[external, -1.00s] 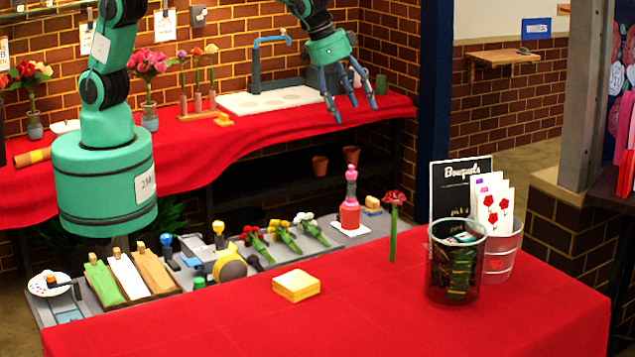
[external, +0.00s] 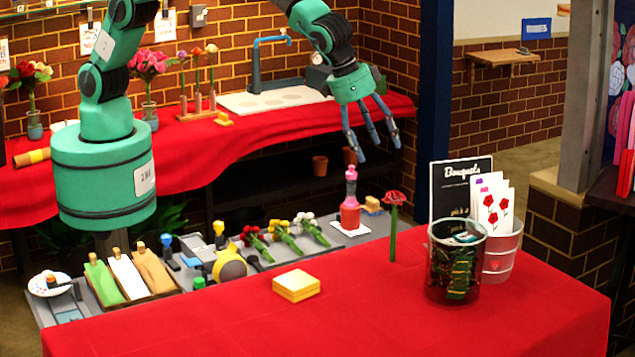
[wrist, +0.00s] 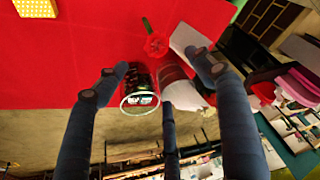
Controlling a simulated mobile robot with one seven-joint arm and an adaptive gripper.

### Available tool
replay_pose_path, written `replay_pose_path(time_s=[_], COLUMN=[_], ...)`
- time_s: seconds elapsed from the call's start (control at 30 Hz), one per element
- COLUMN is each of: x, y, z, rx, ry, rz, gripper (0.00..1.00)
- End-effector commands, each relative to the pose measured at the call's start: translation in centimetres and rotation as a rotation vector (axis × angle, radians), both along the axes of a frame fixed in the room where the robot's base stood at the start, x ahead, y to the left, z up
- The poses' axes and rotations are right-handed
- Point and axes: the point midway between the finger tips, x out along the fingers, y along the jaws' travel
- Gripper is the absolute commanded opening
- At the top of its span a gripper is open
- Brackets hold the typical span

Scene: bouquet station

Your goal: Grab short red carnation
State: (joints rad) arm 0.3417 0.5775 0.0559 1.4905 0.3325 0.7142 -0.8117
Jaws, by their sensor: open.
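A red carnation (external: 394,199) with a green stem stands upright on the red table, left of the chalkboard sign. It also shows in the wrist view (wrist: 156,44), with its green stem behind the bloom. Another red flower (external: 250,234) lies on the grey rack behind the table, beside yellow and white ones. My gripper (external: 374,150) is open and empty, its three blue-grey fingers spread and pointing down. It is above and behind the carnation, apart from it. In the wrist view my gripper (wrist: 167,98) has its fingers spread below and beside the bloom.
A yellow block (external: 296,285) lies left on the table. The table front is clear.

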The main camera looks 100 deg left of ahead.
Motion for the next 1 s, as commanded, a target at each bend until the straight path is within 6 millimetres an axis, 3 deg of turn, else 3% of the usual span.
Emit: replay_pose_path(time_s=[0.6,1.0], x=[2.7,3.1], y=[0.7,0.8], z=[-6.7,-7.8], rx=[0.001,0.000], ry=[0.001,0.000], rz=[0.000,0.000], gripper=[0.68,0.68])
